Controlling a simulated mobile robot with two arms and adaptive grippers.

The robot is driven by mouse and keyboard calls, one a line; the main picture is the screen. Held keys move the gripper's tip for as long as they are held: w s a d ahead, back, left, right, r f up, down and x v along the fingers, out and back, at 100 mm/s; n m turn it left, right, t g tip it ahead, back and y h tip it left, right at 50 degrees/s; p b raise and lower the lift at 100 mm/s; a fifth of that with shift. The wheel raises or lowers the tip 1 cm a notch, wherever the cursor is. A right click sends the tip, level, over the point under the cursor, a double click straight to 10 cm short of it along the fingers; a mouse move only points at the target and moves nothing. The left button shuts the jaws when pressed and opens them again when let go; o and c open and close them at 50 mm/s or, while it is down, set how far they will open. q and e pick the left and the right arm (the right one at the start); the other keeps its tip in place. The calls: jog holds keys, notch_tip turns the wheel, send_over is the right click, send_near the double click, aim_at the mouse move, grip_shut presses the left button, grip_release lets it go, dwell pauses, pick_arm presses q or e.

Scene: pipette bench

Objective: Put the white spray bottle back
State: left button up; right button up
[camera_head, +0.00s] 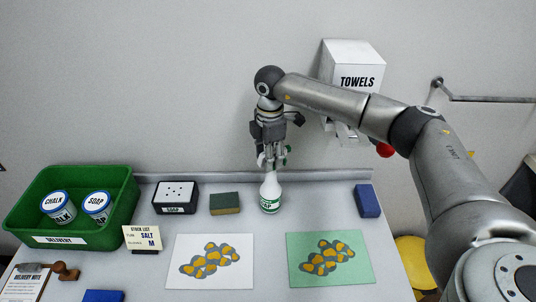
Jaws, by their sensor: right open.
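The white spray bottle (270,194) stands upright near the back of the bench, with a green-lettered label that is only partly readable. A small green part shows beside the fingers near its top. My right gripper (272,159) points down at the bottle's top from above. Its fingers are open, and they hide most of the bottle's head. I cannot tell whether they touch it. My left gripper is not in view.
A green delivery crate (128,190) with two tins is at left. A soap box (176,196) and sponge (225,203) stand left of the bottle; a blue block (367,200) is at right. Two patterned sheets lie in front. A towel dispenser (352,62) hangs behind my right arm.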

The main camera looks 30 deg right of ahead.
jog(key=shift+r+b, duration=0.35)
jog(key=shift+r, duration=0.15)
notch_tip(320, 180, up, 11)
jog(key=b, duration=0.3)
